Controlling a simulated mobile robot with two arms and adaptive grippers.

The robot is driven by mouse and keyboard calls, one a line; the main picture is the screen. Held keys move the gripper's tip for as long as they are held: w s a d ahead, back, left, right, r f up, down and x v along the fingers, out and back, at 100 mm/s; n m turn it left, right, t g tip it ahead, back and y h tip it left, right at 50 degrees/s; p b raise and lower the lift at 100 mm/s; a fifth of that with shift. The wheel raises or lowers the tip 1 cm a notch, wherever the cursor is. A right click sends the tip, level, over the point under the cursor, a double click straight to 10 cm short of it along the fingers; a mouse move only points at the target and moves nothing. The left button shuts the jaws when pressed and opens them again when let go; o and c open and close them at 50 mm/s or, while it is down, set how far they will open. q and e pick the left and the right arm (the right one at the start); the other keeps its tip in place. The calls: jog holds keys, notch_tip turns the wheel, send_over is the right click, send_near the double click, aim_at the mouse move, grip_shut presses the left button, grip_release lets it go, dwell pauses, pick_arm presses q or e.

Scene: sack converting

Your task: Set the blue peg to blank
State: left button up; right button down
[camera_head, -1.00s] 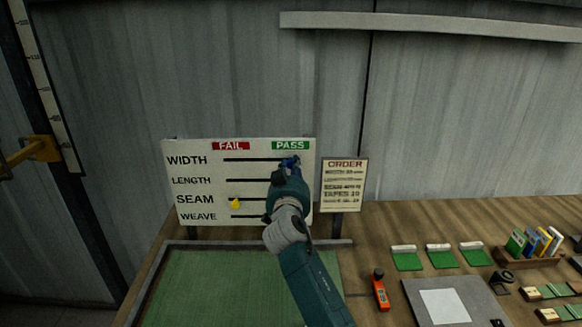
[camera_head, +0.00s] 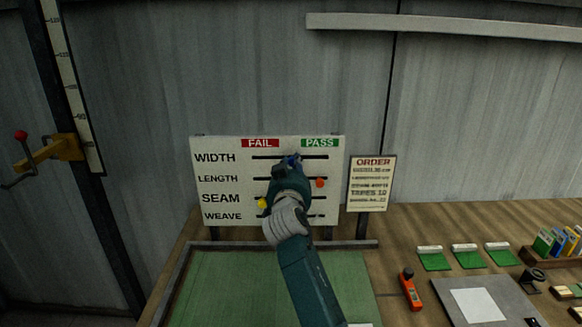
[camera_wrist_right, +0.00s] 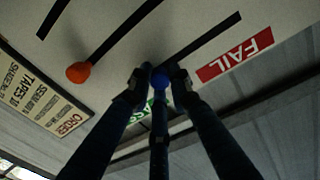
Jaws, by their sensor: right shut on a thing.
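The white board (camera_head: 228,168) has rows WIDTH, LENGTH, SEAM and WEAVE, with a red FAIL label and a green PASS label on top. The blue peg (camera_head: 294,160) is in the WIDTH slot, about midway between the labels; it also shows in the right wrist view (camera_wrist_right: 160,79). My right gripper (camera_head: 289,166) is shut on it, with its fingers (camera_wrist_right: 158,88) around it in the wrist view. An orange peg (camera_head: 320,182) is at the PASS side of LENGTH. A yellow peg (camera_head: 262,203) is at the FAIL side of SEAM. My left gripper is out of view.
An order sign (camera_head: 371,183) stands right of the board. A green mat (camera_head: 225,290) lies in front. An orange tool (camera_head: 410,289), green swatches (camera_head: 468,256) and a grey plate (camera_head: 448,290) lie on the bench. A yellow bracket (camera_head: 65,148) is at left.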

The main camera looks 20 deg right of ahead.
jog(key=c, duration=1.8)
grip_release()
jog(key=shift+w+a+r, duration=0.1)
jog(key=shift+r, duration=0.3)
jog(key=shift+o, duration=1.2)
jog(key=shift+w+a+f, duration=0.1)
jog(key=shift+a, duration=0.05)
jog(key=shift+w+f, duration=0.1)
jog(key=shift+f, duration=0.1)
jog(key=shift+r, duration=0.35)
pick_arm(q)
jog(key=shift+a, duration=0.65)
pick_arm(e)
notch_tip(320, 180, up, 9)
jog(key=shift+r, duration=0.2)
jog(key=shift+r, duration=0.1)
